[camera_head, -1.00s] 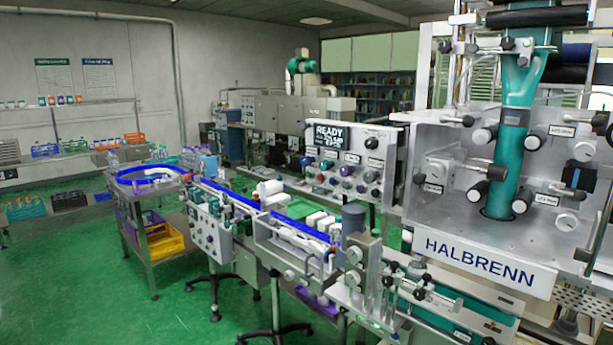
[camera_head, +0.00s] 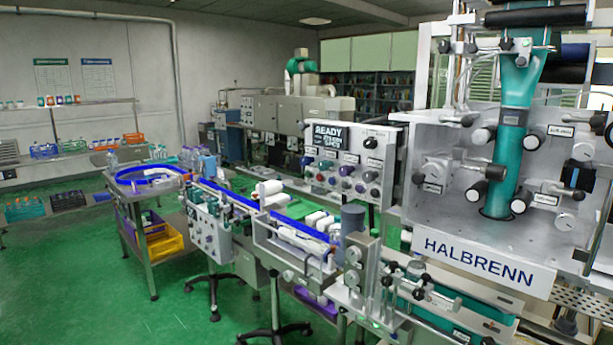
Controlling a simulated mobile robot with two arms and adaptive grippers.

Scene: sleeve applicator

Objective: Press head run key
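A grey control panel (camera_head: 393,157) stands in the middle, with a dark display (camera_head: 328,137) reading READY and rows of coloured keys and knobs (camera_head: 345,184). Its small labels are too small to read, so I cannot tell which one is the head run key. The sleeve head, a large silver machine with a HALBRENN plate (camera_head: 478,263), fills the right side. A teal sleeve web (camera_head: 511,135) runs down through it between black-tipped knobs. Neither of my grippers is in view.
A conveyor with blue rails (camera_head: 228,194) runs from a round blue-rimmed table (camera_head: 150,176) toward the sleeve head. A smaller panel of knobs (camera_head: 207,224) hangs on its front. A stool base (camera_head: 275,335) stands in front. Green floor (camera_head: 90,285) is clear at the left front.

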